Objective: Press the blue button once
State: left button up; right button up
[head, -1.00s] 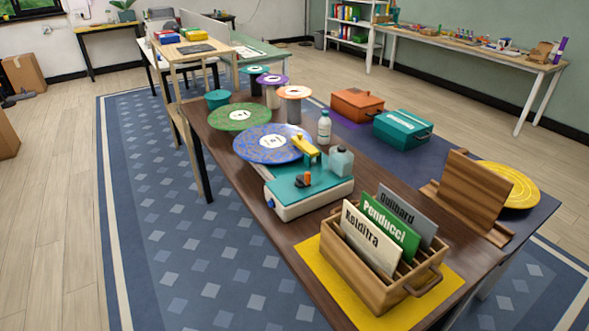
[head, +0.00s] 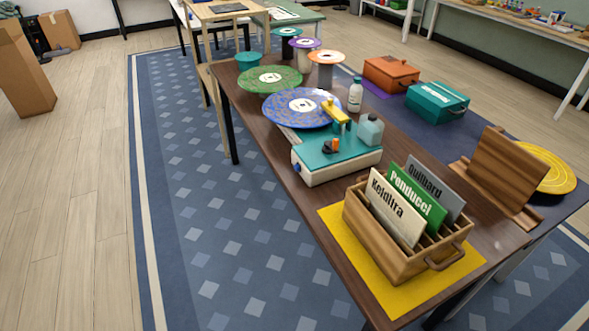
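A small blue button (head: 296,167) sits on the left end of the white side of a teal-topped device (head: 343,159) on the brown table. The device has an orange and black knob (head: 331,146) on top and a yellow arm (head: 335,112) above it. Neither of my grippers is in view.
A wooden box (head: 395,248) with several labelled sleeves stands on a yellow mat (head: 330,213) at the table's near end. A white bottle (head: 355,95) and a pale squat bottle (head: 370,131) stand near the device. The patterned rug (head: 215,215) left of the table is clear.

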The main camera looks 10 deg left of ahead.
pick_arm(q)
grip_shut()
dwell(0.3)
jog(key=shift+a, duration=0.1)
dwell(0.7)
